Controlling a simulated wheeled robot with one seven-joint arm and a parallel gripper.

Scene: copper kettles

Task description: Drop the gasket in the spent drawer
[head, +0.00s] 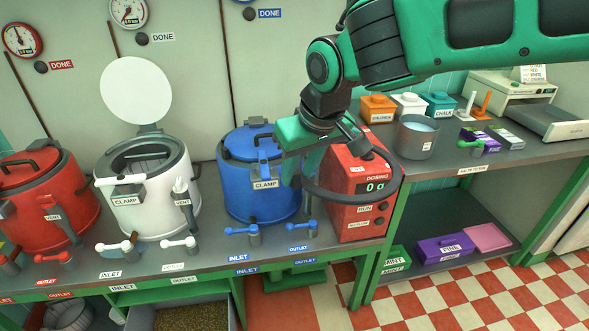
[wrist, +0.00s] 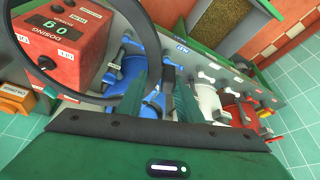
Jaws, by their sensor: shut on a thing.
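The gasket is a large dark ring (head: 397,180), held in the air in front of the red dosing box; it also shows in the wrist view (wrist: 62,92). My gripper (head: 302,178) is shut on one side of the ring, above the front of the bench beside the blue kettle. Its two green fingers (wrist: 160,98) show in the wrist view with the ring passing between them. At the far right of the head view, a pale cabinet has a grey drawer (head: 545,121) pulled out; its front label is too small to read.
The blue kettle (head: 248,190) is shut. The white kettle (head: 150,190) has its lid raised; the red kettle (head: 50,205) stands left. The dosing box (head: 362,195) is close behind the ring. A grey pot (head: 415,137) and colored canisters stand on the right bench. Checkered floor is clear.

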